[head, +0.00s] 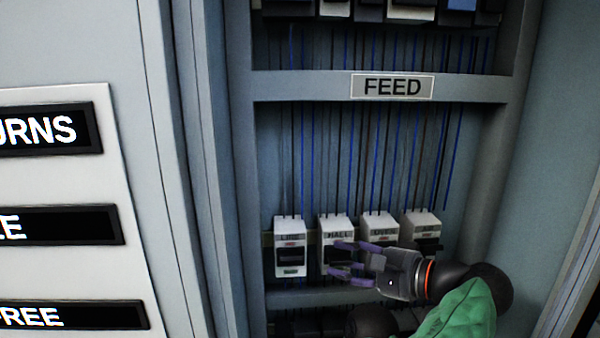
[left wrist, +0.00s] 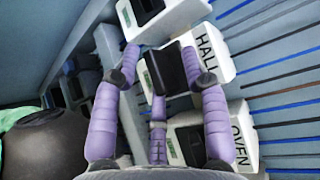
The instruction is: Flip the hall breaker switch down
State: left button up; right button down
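The hall breaker (head: 335,225) is a white block labelled HALL, second from the left in a row of breakers. In the left wrist view the hall breaker (left wrist: 212,65) shows its dark switch (left wrist: 172,70) standing out from the face. I cannot tell for sure whether it is up or down. My left gripper (head: 338,258) is in front of this breaker and partly covers it. Its purple fingers (left wrist: 168,66) are spread, with tips on either side of the switch; contact is unclear. Nothing is held. My right gripper is not in view.
The line breaker (head: 289,240) is left of it, the oven breaker (head: 379,225) and another breaker (head: 421,222) are right of it. A FEED label (head: 392,87) is on the crossbar above. Blue and dark wires hang behind. The cabinet side wall (head: 215,150) stands at left.

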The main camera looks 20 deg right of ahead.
pick_arm(q)
jog(key=shift+m+g, duration=0.3)
jog(key=shift+g, duration=0.1)
jog(key=shift+w+d+r+m+b, duration=0.15)
jog(key=shift+m+b, duration=0.15)
jog(key=shift+b, duration=0.2)
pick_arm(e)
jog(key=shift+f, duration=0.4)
pick_arm(q)
jog(key=shift+r+g, duration=0.1)
jog(key=shift+g, duration=0.3)
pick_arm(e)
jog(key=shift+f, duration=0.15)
